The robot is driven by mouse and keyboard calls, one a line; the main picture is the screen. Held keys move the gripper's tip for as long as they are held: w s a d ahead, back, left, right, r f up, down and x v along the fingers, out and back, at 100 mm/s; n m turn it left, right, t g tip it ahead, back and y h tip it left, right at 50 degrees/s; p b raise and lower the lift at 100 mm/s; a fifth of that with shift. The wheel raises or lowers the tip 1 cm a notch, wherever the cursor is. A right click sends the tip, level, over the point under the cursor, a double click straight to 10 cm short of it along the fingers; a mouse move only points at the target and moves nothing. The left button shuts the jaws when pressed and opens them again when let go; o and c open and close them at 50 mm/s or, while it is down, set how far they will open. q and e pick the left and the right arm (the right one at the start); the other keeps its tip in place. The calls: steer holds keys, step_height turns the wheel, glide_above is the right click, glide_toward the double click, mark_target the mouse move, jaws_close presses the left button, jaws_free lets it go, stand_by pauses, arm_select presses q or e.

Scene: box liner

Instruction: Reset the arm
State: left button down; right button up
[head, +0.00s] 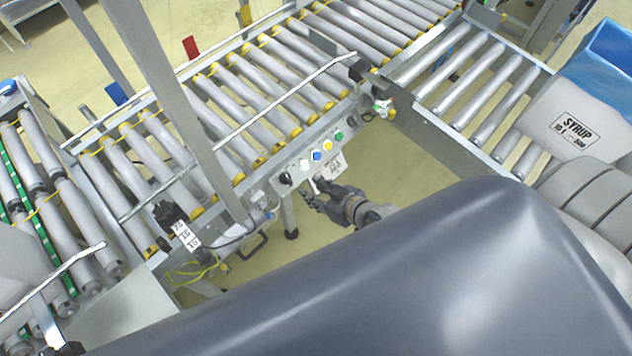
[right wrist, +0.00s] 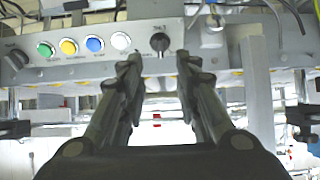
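A control panel on the conveyor's side carries a row of buttons and a black knob (head: 286,179). The row has a white, a blue (head: 317,156), a yellow (head: 328,145) and a green button (head: 339,135). My right gripper (head: 312,192) is just below and in front of the panel in the head view. In the right wrist view its two fingers (right wrist: 158,75) are apart with nothing between them. The black knob (right wrist: 160,42) shows beyond the gap between the fingertips; whether they touch the panel I cannot tell. My left gripper is not in view.
Roller conveyors (head: 292,62) run behind the panel and to the right. A white container labelled SYRUP (head: 560,115) stands at the right. A large dark grey surface hides the bottom of the head view. Floor shows beneath the panel.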

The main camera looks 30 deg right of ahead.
stand_by(0.3)
steer(key=s+d+f+m+g+h, duration=0.1)
steer(key=s+f, duration=0.3)
steer(key=f, duration=0.3)
steer(key=s+d+f+g+h, duration=0.1)
steer(key=s+d+f+g, duration=0.15)
steer(key=f, duration=0.45)
steer(key=s+f+g, duration=0.2)
steer(key=s+f, duration=0.4)
steer(key=s, duration=0.3)
steer(key=s+d+f+g+h, duration=0.1)
steer(key=s+f, duration=0.4)
steer(key=s, duration=0.4)
steer(key=s+d+f+g, duration=0.1)
steer(key=s+f+g, duration=0.1)
steer(key=s+f, duration=0.4)
steer(key=s, duration=0.3)
steer(key=shift+f+m+g+h, duration=0.3)
steer(key=shift+f+g, duration=0.05)
